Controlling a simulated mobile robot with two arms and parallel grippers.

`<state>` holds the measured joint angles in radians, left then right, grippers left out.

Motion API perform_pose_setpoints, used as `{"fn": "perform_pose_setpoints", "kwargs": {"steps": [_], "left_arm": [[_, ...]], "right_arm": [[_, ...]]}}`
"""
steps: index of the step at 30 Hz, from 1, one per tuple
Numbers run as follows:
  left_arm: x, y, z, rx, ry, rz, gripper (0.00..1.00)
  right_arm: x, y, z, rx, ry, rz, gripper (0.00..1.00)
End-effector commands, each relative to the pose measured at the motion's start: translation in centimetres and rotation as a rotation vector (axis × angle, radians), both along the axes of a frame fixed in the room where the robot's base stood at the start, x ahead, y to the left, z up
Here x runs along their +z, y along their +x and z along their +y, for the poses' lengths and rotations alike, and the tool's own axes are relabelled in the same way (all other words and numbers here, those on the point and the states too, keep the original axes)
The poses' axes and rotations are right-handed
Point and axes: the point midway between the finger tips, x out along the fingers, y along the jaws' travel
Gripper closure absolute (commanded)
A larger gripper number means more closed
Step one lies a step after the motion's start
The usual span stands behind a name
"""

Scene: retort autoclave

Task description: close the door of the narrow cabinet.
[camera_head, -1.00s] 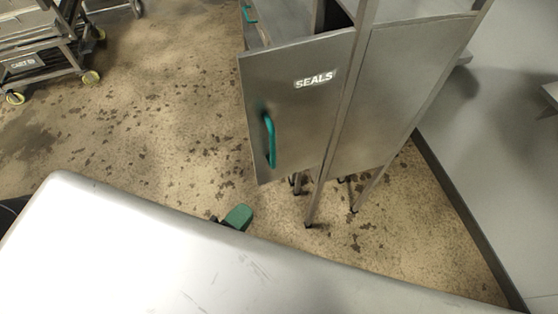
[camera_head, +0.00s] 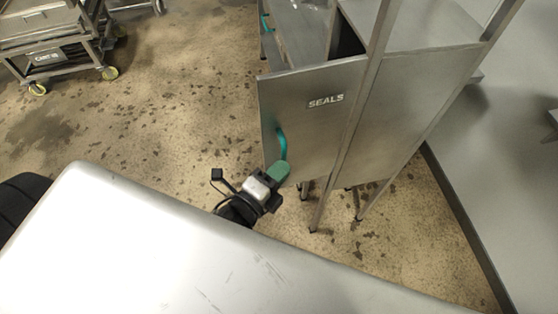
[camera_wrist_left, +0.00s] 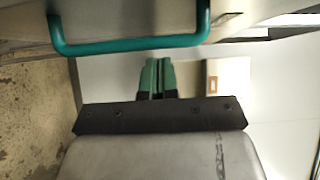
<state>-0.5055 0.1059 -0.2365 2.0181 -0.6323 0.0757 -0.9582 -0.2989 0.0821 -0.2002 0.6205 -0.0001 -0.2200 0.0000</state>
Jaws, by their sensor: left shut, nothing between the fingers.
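The narrow cabinet (camera_head: 405,95) is a tall grey metal unit on legs. Its door (camera_head: 310,125), marked SEALS, stands swung open, with a dark gap behind its top edge. A teal bar handle (camera_head: 282,145) is on the door's free side; the handle (camera_wrist_left: 130,46) also crosses the top of the left wrist view. My left gripper (camera_head: 281,172), with green fingers, is just below the handle by the door's lower free corner. In the left wrist view its fingers (camera_wrist_left: 157,62) are together and empty, apart from the handle. Contact with the door cannot be told. My right gripper is not seen.
A wheeled trolley (camera_head: 55,45) stands at the upper left. A second unit with teal handles (camera_head: 295,30) is behind the door. A pale beige panel or box (camera_wrist_left: 228,75) shows past the fingers. The wet-spotted floor (camera_head: 180,90) left of the door is clear.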

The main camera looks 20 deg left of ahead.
Motion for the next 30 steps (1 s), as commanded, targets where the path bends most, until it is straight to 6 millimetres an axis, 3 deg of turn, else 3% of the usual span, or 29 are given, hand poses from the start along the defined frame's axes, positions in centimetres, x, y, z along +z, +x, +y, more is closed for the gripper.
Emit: {"fn": "perform_pose_setpoints", "kwargs": {"steps": [30], "left_arm": [[0.0, 1.7, 1.8, -0.07, 0.002, -0.001, 1.0]], "right_arm": [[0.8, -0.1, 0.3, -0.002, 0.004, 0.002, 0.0]]}}
